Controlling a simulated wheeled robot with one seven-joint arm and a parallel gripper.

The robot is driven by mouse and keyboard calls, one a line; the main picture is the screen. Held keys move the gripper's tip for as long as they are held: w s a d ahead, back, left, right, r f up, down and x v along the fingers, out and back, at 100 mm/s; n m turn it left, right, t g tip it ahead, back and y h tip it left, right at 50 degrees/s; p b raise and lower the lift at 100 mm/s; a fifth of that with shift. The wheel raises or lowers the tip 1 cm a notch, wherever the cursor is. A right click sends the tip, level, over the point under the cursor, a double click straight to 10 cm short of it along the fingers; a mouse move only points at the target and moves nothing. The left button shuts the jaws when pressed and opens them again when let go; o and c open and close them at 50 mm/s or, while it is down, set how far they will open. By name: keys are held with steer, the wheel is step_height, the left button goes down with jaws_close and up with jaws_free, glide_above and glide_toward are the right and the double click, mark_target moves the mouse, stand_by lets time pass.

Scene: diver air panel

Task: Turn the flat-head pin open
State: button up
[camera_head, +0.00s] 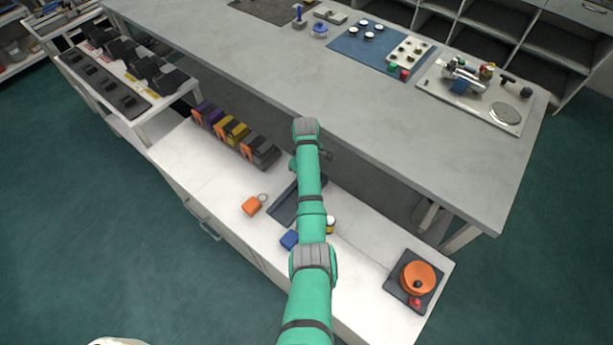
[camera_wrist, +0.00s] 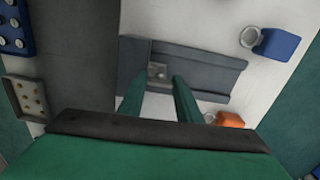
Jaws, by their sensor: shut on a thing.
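My gripper (camera_wrist: 160,82) shows in the wrist view as two green fingers reaching over the dark grey tray (camera_wrist: 205,62). A small grey metal piece with a round knob or hole (camera_wrist: 157,72) is between the fingertips, and the gripper is shut on it. I cannot tell for sure that this piece is the flat-head pin, or how its head is turned. In the head view my green arm reaches over the white bench and hides the fingers and the piece. The tray (camera_head: 285,207) shows partly beside the arm there.
An orange padlock-like block (camera_head: 252,206) and a blue one (camera_head: 289,239) lie near the tray. Coloured boxes (camera_head: 236,135) stand at left; an orange round valve (camera_head: 417,278) is at right. The grey table (camera_head: 460,155) overhangs behind.

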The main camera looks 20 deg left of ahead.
steer(key=n, duration=0.3)
steer(key=shift+s+f+n, duration=0.1)
steer(key=shift+n, duration=0.2)
steer(key=n, duration=0.3)
steer(key=shift+s+a, duration=0.1)
steer(key=shift+a, duration=0.05)
steer(key=shift+n, duration=0.6)
steer(key=shift+s+f, duration=0.1)
steer(key=o, duration=1)
steer(key=shift+o, duration=0.2)
steer(key=shift+w+r, duration=0.2)
steer(key=shift+r, duration=0.25)
step_height(320, 180, up, 10)
